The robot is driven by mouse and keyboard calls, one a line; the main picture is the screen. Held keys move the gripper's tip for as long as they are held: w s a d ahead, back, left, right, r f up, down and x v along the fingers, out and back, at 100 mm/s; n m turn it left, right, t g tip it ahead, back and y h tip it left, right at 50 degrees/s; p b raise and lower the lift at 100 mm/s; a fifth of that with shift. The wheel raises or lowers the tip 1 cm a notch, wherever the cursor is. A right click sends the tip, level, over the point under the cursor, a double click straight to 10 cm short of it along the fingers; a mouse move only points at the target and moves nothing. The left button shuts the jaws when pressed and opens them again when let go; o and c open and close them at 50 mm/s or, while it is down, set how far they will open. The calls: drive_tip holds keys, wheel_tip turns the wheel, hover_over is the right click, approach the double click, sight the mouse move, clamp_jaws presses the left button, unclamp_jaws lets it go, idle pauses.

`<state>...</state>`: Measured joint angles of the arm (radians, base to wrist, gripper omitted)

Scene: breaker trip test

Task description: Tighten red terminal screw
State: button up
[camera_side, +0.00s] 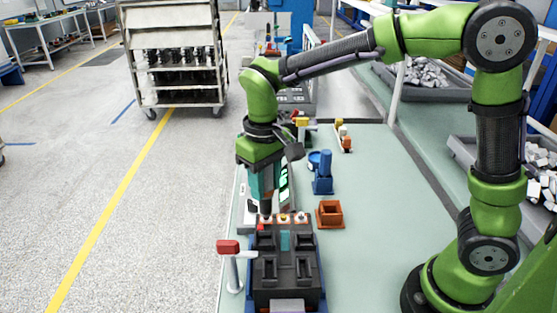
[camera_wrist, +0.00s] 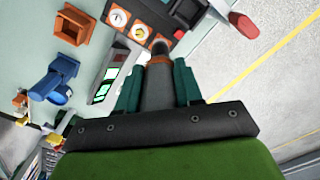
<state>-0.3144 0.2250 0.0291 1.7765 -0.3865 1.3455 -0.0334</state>
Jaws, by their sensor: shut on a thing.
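My gripper (camera_side: 262,185) points down over the near end of the work table and is shut on a dark grey driver. In the wrist view the driver (camera_wrist: 158,85), with an orange ring, sits between the two teal fingers. Its tip is at the leftmost of the terminals in the side view, beside a red spot (camera_side: 265,219) on the dark breaker block (camera_side: 285,265). I cannot tell whether the tip touches the screw, which the driver hides in the wrist view.
A red-ended lever (camera_side: 228,246) stands left of the block. An orange-brown open box (camera_side: 329,213) and a blue stand (camera_side: 322,172) are to its right. A meter with green displays (camera_wrist: 110,75) is close beside the gripper.

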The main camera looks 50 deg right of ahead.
drive_tip(key=shift+f, duration=0.8)
idle(1.5)
drive_tip(key=shift+r, duration=0.1)
idle(0.9)
drive_tip(key=shift+r, duration=2.95)
drive_tip(key=shift+d, duration=0.1)
